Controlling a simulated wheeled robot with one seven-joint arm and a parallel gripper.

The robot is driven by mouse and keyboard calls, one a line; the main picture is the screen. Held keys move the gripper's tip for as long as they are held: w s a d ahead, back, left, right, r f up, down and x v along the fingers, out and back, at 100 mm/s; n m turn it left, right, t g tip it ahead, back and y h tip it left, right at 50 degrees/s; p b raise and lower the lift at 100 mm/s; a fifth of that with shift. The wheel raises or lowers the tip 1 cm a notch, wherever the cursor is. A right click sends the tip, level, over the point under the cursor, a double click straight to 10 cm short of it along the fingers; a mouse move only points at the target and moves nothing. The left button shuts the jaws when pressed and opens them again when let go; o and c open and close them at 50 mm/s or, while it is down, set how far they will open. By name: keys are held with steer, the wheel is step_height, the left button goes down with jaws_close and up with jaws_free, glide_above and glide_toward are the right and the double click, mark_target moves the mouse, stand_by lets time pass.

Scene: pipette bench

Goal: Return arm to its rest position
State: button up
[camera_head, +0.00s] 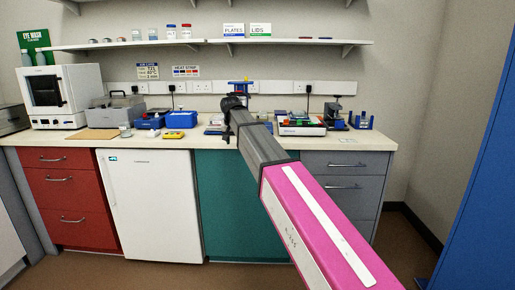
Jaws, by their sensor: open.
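My arm, pink and white near me and dark grey further out, reaches forward from the lower right over the bench (372,139). Its dark end with my gripper (227,137) is above the middle of the worktop, close to the equipment there. The gripper is open and looks empty; its fingers are small and partly hidden by the arm. I cannot tell whether the gripper touches anything.
Right of the arm are a white tray device with coloured items (301,130), a dark instrument (336,112) and a blue rack (361,122). A shelf (300,42) hangs above. A blue cabinet (480,170) stands at right.

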steer(key=s+d+f+g, duration=0.1)
steer(key=s+d+f, duration=0.5)
steer(key=d+f, duration=0.45)
steer(key=s+d+f+g, duration=0.1)
steer(key=s+d+f, duration=0.6)
steer(key=f, duration=0.7)
steer(key=s+d+f+g, duration=0.1)
steer(key=s+d+f, duration=1.1)
steer(key=s, duration=0.4)
steer(key=shift+s+f+g, duration=0.25)
steer(key=shift+f+g, duration=0.15)
steer(key=shift+f, duration=0.3)
